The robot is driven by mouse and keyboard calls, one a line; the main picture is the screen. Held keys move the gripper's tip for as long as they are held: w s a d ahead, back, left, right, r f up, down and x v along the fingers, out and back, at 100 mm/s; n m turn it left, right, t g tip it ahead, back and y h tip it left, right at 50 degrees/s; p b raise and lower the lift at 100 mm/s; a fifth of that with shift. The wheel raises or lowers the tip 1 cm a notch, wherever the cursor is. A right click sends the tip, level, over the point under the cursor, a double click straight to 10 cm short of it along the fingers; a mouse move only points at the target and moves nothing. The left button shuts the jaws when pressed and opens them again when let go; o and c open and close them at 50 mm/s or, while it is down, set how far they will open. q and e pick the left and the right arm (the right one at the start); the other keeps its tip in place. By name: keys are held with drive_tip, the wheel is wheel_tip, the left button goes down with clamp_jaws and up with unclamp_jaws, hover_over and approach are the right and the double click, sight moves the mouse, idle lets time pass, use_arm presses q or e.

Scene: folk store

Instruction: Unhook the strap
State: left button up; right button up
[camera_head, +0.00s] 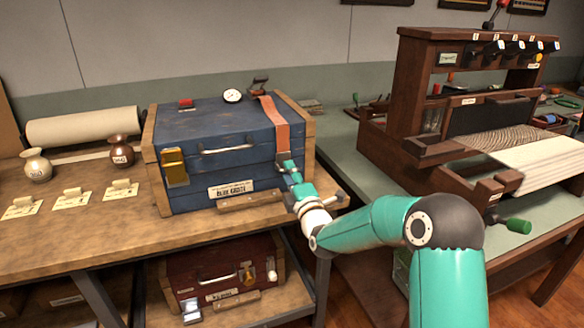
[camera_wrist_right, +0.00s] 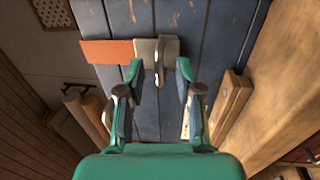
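An orange strap (camera_head: 275,120) runs over the lid and down the front of a blue chest (camera_head: 215,130). In the right wrist view the strap (camera_wrist_right: 105,51) ends in a grey metal plate (camera_wrist_right: 145,48) with a raised metal loop or hook (camera_wrist_right: 159,62). My right gripper (camera_head: 286,163) is at the strap's lower end, in front of the chest. In the wrist view its fingers (camera_wrist_right: 159,76) are apart, one on each side of the metal piece, with a gap visible on both sides. Contact cannot be seen. My left gripper is not in view.
A brass latch (camera_head: 174,167) is on the chest's front left. Two small vases (camera_head: 37,166) and cards stand at left. A dark red chest (camera_head: 215,280) is below; a wooden loom-like machine (camera_head: 480,100) stands right.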

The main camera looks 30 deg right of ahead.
drive_tip(key=shift+x, duration=0.85)
clamp_jaws()
